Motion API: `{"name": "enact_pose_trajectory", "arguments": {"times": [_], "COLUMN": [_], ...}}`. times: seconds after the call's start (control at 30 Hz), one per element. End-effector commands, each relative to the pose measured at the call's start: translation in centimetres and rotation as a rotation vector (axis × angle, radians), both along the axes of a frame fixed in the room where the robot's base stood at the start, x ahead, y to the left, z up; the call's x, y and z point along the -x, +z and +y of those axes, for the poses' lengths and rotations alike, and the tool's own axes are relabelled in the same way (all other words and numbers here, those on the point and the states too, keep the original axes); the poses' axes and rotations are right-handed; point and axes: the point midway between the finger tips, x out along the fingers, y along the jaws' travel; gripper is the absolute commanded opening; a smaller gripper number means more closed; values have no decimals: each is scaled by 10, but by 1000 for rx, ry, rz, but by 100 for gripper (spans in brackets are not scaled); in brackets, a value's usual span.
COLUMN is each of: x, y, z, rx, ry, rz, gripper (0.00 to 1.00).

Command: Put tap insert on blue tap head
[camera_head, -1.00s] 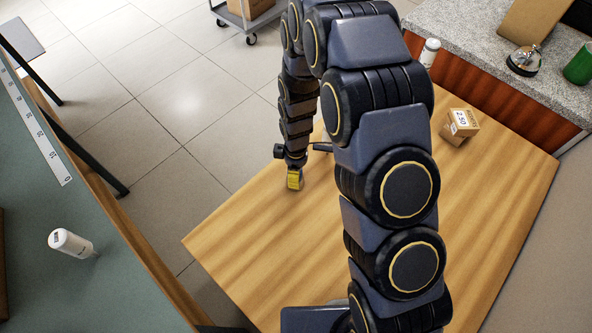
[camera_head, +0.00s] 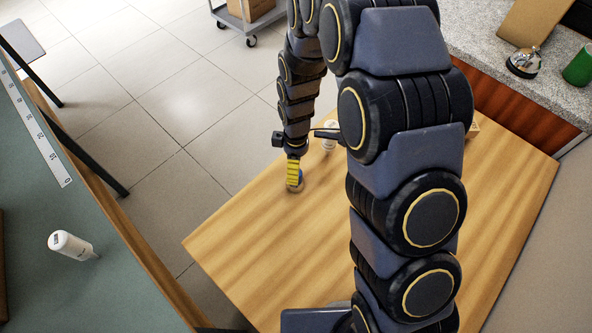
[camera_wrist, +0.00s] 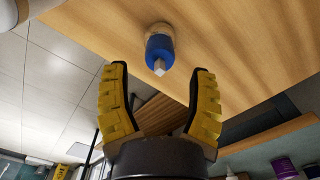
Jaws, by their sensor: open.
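A blue cylindrical piece (camera_wrist: 160,47) with a pale grey square tip and a tan round base stands on the wooden table in the wrist view. I cannot tell whether it is the blue tap head alone or has the tap insert with it. My gripper (camera_wrist: 158,73) has its two yellow fingers spread, with nothing held between them. The blue piece is just beyond the fingertips, roughly centred between them. In the head view my gripper (camera_head: 294,172) is low over the left part of the table, and the blue piece shows only partly behind it. No separate tap insert is recognisable.
A small white object (camera_head: 329,142) stands on the wooden table (camera_head: 240,240) beyond my gripper. My arm hides much of the table's middle and a small box (camera_head: 474,127). A white bottle (camera_head: 71,245) is on the green bench at left. The table's near left is clear.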

Motion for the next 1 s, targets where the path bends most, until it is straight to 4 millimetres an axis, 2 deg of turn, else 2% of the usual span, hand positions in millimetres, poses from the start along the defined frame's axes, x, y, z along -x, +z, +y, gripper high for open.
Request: {"name": "enact_pose_trajectory", "arguments": {"times": [0.1,0.3,0.43,0.73,0.87,1.0], "x": [-2,-1,0,4,22,63], "y": [27,59,70,79,106,149], "z": [1,0,0,-3,-18,-42], "rx": [-2,-2,-2,1,7,26], "ry": [0,0,0,-30,-173,-445], "rz": [-9,-4,-4,2,11,32], "gripper": [58,58,58,58,58,58]}}
